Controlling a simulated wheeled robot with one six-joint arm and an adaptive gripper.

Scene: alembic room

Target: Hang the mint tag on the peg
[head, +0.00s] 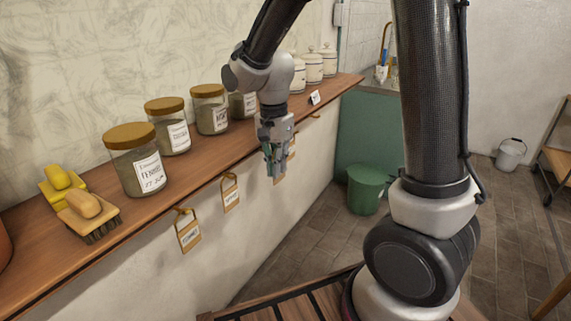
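Small tan-framed tags with white labels hang along the front edge of the shelf: one at the near end (188,231) and one further along (230,193). Their lettering is too small to read, so I cannot tell which tag is mint. My gripper (274,165) points down just in front of the shelf edge. A tan tag edge (281,178) shows at its fingertips, partly hidden; I cannot tell if the fingers grip it. A bare brass-coloured peg (315,117) sticks out of the shelf edge to the right of my gripper.
The wooden shelf (95,240) carries glass jars (136,165) with brown lids, brushes (88,215), white canisters (313,68) and a small white card (314,97). A green bin (367,188) stands on the tiled floor. A slatted wooden surface (300,303) lies below.

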